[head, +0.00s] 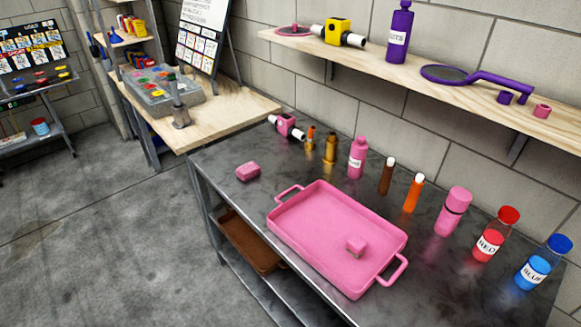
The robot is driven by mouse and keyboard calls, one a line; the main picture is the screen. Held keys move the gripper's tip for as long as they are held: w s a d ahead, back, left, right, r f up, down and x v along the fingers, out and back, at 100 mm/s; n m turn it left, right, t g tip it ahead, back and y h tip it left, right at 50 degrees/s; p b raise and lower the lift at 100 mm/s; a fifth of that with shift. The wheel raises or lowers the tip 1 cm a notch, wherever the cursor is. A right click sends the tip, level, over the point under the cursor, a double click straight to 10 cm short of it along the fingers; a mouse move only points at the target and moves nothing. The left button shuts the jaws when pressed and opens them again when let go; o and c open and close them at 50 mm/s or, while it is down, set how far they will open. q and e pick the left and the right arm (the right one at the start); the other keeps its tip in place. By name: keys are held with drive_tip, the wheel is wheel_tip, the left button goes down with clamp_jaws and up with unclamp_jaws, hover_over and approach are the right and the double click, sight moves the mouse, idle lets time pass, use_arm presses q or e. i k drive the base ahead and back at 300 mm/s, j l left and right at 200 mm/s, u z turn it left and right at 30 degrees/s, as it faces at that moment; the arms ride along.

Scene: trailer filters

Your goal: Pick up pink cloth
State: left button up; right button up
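A small pink block-like bundle (248,172), which may be the folded pink cloth, lies on the dark metal table (225,153) near its left edge. It is apart from the pink tray (283,244), to the tray's upper left. A smaller pink piece (355,246) lies inside the tray toward its right side; I cannot tell whether it is cloth or a solid block. Neither of my grippers shows in the head view.
Along the table's back stand several bottles, including a pink one (358,158), a red one (488,240) and a blue one (536,268). A wooden shelf (400,68) hangs above. A wooden bench (245,104) adjoins at left. Open floor lies left.

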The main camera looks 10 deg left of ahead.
sight(249, 169)
drive_tip(key=i+j+z, duration=0.15)
drive_tip(key=j+z, duration=0.2)
drive_tip(key=j, duration=0.15)
drive_tip(key=i+j+z, duration=0.1)
drive_tip(key=j+z, duration=0.25)
drive_tip(key=j, duration=0.15)
drive_tip(key=j+z, duration=0.3)
drive_tip(key=j, duration=0.2)
